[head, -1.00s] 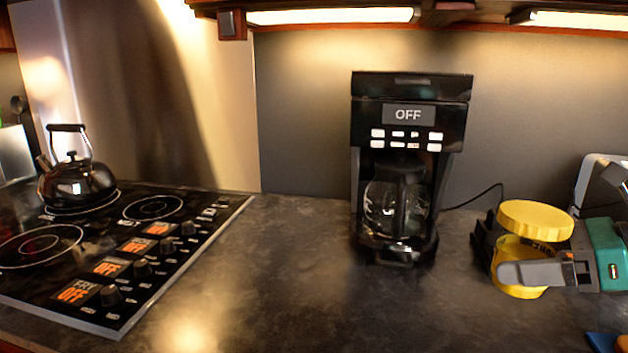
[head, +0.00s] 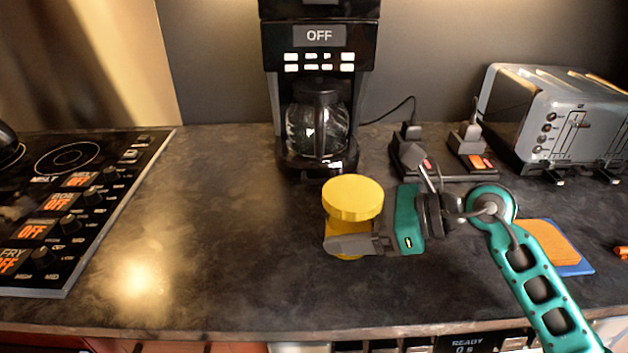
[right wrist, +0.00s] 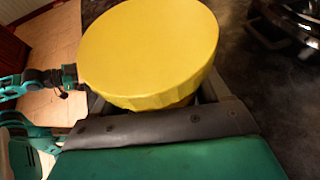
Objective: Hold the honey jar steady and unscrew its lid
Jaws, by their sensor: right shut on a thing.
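The honey jar (head: 336,228) is yellow with a wide yellow lid (head: 352,198) on its top. It is upright in front of the coffee maker. My right gripper (head: 348,244) comes in from the right and is shut on the jar's body below the lid. The lid (right wrist: 150,50) fills the upper middle of the right wrist view and hides most of the jar. I cannot tell how far the jar is above the counter. Part of my left arm, with what seems to be its gripper (right wrist: 66,78), shows at the left edge of the right wrist view; its fingers are unclear.
The coffee maker (head: 318,90) stands behind the jar. A toaster (head: 555,120) and black power blocks (head: 470,150) are at the back right. A blue-and-orange board (head: 555,250) lies at right. The stove (head: 65,215) is at left. The counter (head: 215,210) left of the jar is clear.

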